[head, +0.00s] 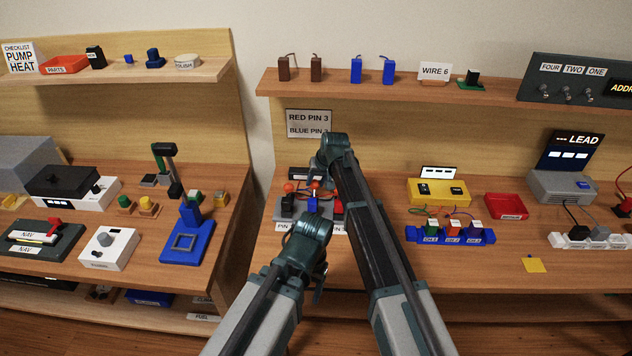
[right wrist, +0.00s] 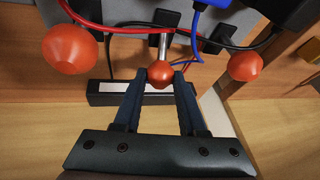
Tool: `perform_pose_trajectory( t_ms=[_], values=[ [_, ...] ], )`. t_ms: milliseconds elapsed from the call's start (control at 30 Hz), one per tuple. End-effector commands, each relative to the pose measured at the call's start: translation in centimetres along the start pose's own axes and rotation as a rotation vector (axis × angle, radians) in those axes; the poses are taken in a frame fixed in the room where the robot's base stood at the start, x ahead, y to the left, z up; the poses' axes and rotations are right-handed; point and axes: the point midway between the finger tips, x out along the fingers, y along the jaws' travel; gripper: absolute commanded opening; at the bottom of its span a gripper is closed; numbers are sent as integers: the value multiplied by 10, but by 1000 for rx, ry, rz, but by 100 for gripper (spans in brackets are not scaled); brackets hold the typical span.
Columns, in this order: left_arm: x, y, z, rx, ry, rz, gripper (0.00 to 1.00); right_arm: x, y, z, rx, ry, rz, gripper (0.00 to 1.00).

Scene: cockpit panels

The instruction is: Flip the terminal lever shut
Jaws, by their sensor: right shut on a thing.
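The grey terminal block (head: 281,210) stands on the right-hand desk, partly hidden by my arms. It has several levers with orange-red knobs and a row of pin labels. In the right wrist view, the middle lever's knob (right wrist: 160,76) on a metal stem sits between the fingertips of my right gripper (right wrist: 160,80), which is shut on it. A left knob (right wrist: 70,47) and a right knob (right wrist: 246,66) stand free on either side. Red and blue wires run behind the knobs. My left gripper (head: 318,288) hangs in front of the block; its jaws are unclear.
A sign (head: 308,123) reads RED PIN 3 and BLUE PIN 3. A gap separates this desk from the left desk (head: 150,270).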

Motion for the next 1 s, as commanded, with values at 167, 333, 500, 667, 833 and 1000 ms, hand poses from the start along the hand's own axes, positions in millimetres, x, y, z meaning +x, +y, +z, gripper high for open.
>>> perform_pose_trajectory(
  t_ms=[167, 333, 500, 667, 833, 1000],
  values=[
    [1, 0, 0, 0, 0, 0, 69, 0, 0, 2, -2, 7, 1, 0],
    [5, 0, 0, 0, 0, 0, 69, -3, 0, 7, -16, 61, 6, 0],
    [15, 1, -1, 0, 0, 0, 69, -7, -2, 15, -44, 169, 14, 0],
    [27, 3, -2, 0, 0, 0, 69, -12, -4, 22, -74, 287, 24, 0],
    [42, 4, -2, 0, 0, 0, 69, -16, -6, 28, -104, 403, 34, 0],
    [55, 5, -3, 0, 0, 0, 69, -19, -7, 32, -128, 494, 42, 0]
  ],
)
